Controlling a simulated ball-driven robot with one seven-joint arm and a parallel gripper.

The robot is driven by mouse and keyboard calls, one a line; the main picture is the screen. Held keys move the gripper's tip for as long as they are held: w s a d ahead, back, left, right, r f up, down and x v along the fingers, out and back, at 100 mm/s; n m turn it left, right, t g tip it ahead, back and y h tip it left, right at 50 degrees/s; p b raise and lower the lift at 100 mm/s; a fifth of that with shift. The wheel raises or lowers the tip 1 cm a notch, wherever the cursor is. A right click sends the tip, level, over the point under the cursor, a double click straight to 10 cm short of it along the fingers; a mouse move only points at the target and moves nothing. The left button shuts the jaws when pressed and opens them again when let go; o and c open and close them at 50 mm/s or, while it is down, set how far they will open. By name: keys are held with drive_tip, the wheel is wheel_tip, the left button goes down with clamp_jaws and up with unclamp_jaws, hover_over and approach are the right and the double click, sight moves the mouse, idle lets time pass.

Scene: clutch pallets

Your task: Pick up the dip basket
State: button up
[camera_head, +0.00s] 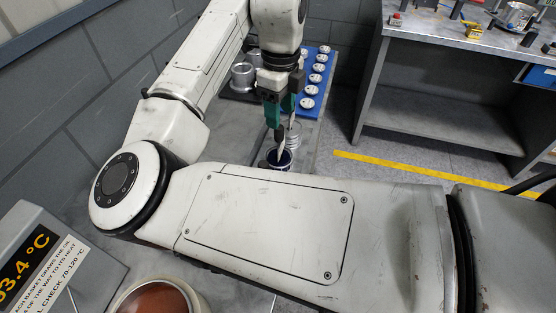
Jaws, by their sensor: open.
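My gripper (282,127) has green-sided fingers pointing down and is open. Below its fingertips is a small round vessel with a dark blue inside (281,159). A pale, ribbed metallic piece (294,134) stands just behind the fingers. Either could be the dip basket; I cannot tell which at this size. The fingers partly cover both, and my arm hides the area in front. I cannot tell whether the fingertips touch anything.
A round pot of brown liquid (154,302) and a temperature display (40,262) are at lower left. A workbench (455,45) stands right.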

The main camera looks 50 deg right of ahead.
sight(279, 131)
drive_tip(key=shift+a+f+p, duration=0.15)
drive_tip(key=shift+f+p, duration=0.15)
drive_tip(key=shift+f, duration=1.3)
drive_tip(key=shift+a+f+p, duration=0.1)
drive_tip(key=shift+f+p, duration=0.2)
drive_tip(key=shift+f, duration=1.25)
clamp_jaws()
drive_tip(key=shift+r, duration=0.2)
